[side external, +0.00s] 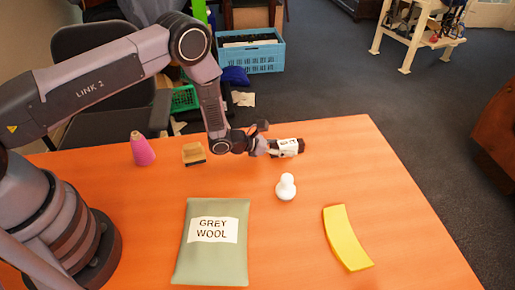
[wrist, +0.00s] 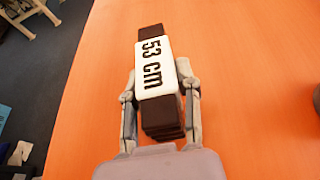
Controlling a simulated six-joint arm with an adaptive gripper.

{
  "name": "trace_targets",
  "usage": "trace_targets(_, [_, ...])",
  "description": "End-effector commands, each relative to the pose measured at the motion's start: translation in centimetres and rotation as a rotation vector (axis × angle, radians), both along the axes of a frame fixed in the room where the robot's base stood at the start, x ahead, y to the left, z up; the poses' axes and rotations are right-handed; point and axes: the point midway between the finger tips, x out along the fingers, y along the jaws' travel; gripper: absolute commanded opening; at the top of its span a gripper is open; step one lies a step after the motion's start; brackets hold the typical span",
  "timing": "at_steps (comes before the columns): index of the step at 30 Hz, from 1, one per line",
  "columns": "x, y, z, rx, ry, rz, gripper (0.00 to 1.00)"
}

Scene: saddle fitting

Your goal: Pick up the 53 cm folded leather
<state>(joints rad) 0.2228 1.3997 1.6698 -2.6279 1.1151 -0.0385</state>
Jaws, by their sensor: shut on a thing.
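The folded leather (wrist: 159,115) is a dark brown layered strip with a white band reading "53 cm". In the wrist view it lies between the two fingers of my gripper (wrist: 160,95), one on each side. My gripper is shut on it. In the side view the leather (side external: 291,147) shows as a small dark bundle with a white label, at the end of my gripper (side external: 268,148) near the far edge of the table. I cannot tell whether it touches the table or is just above it.
On the orange table (side external: 300,245) are a pink cone-like object (side external: 142,149), a tan block (side external: 194,153), a white knobbed piece (side external: 286,187), a grey-green pad labelled "GREY WOOL" (side external: 212,258) and a yellow curved strip (side external: 346,238).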

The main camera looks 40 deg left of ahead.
Motion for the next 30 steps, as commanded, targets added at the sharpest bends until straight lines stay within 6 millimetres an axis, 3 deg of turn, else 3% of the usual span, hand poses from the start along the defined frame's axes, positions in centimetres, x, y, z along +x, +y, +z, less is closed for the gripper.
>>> trace_targets(4, [0.0,0.0,0.0,0.000,0.000,0.000,0.00])
trace_targets(17, [0.0,0.0,0.8,-0.001,-0.002,0.000,0.00])
trace_targets(22, [0.1,0.0,3.5,-0.001,-0.004,0.000,0.00])
trace_targets(30, [-5.1,2.1,9.7,-0.001,-0.001,0.002,0.00])
